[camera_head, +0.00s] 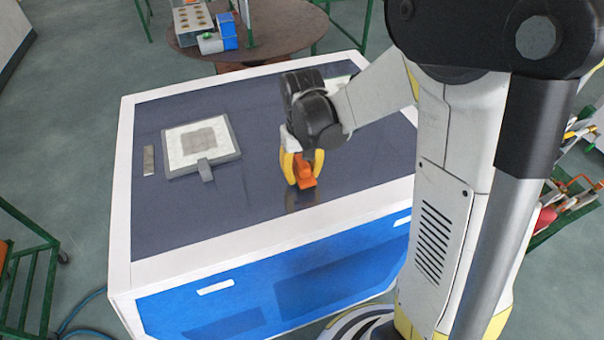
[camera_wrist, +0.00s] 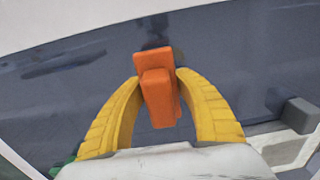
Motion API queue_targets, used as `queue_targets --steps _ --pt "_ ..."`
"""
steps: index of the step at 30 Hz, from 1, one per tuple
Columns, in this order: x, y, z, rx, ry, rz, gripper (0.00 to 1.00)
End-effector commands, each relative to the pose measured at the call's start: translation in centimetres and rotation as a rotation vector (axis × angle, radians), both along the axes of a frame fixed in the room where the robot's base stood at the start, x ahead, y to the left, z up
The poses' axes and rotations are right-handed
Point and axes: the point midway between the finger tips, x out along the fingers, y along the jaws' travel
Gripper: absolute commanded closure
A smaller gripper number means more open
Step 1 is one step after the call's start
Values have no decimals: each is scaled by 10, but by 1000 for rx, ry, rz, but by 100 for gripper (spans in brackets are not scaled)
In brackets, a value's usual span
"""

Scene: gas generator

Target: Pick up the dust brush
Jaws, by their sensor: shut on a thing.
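The orange dust brush (camera_head: 305,181) is at the front right part of the dark worktop. My gripper (camera_head: 303,174) points down at it, with a yellow finger on either side. In the wrist view the orange body of the brush (camera_wrist: 158,92) lies between the two curved yellow fingers of my gripper (camera_wrist: 159,78), which are shut on it. A dark patch shows just beyond its far end; I cannot tell if this is bristles or shadow. Whether the brush touches the worktop is unclear.
The dark worktop (camera_head: 240,210) has a white rim and blue front. A grey-framed panel (camera_head: 170,148) and a small metal strip (camera_head: 149,160) lie at its left. A round brown table (camera_head: 285,30) stands behind. The worktop's front left is clear.

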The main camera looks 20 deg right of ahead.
Motion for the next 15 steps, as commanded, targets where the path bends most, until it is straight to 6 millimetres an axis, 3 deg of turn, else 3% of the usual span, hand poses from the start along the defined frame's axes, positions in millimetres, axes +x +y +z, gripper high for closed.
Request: queue_targets --steps 6,15 --pt "0 0 35 0 0 0 100" --pt "-40 -57 76 0 0 -6 100"
